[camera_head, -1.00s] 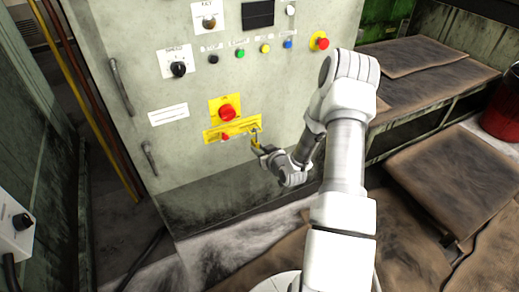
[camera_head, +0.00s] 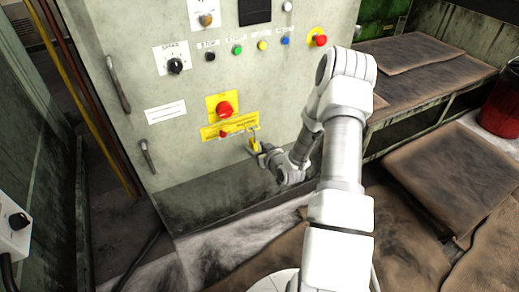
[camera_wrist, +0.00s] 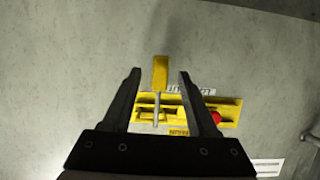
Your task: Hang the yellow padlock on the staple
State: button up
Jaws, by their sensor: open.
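The yellow padlock (camera_head: 255,145) is upright in front of the cabinet, just below the right end of a yellow plate (camera_head: 230,127). Its thin shackle points up towards the plate. In the wrist view the padlock body (camera_wrist: 160,72) is between the fingertips of my gripper (camera_wrist: 159,75), with a gap on each side. My gripper (camera_head: 260,149) is open around it. The shackle (camera_wrist: 157,105) runs to the yellow plate in the wrist view. The staple is too small to make out, so I cannot tell whether the shackle is through it.
A black dial (camera_head: 175,66) and a row of coloured buttons are higher up. Bare cabinet face lies below. A bench (camera_head: 410,85) stands at the right.

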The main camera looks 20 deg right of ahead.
jog(key=p+v, duration=0.4)
jog(key=v, duration=1.3)
jog(key=shift+s+p, duration=0.2)
jog(key=shift+p, duration=0.1)
jog(key=shift+r, duration=0.1)
jog(key=w+a+r+n+g+h, duration=0.1)
jog(key=a+r+g, duration=0.15)
jog(key=r, duration=0.75)
jog(key=w+a+r+n+g+h, duration=0.1)
jog(key=a+r+g, duration=0.15)
jog(key=r, duration=0.85)
jog(key=s+a+r+m+g+y, duration=0.1)
jog(key=s+a+r, duration=0.45)
jog(key=s, duration=0.35)
jog(key=s+a+r+m+g+y, duration=0.15)
jog(key=s+a+r, duration=0.35)
jog(key=s, duration=0.5)
notch_tip(320, 180, up, 22)
jog(key=a+p, duration=0.1)
jog(key=p, duration=2.2)
jog(key=shift+r+h, duration=0.25)
jog(key=shift+h, duration=0.2)
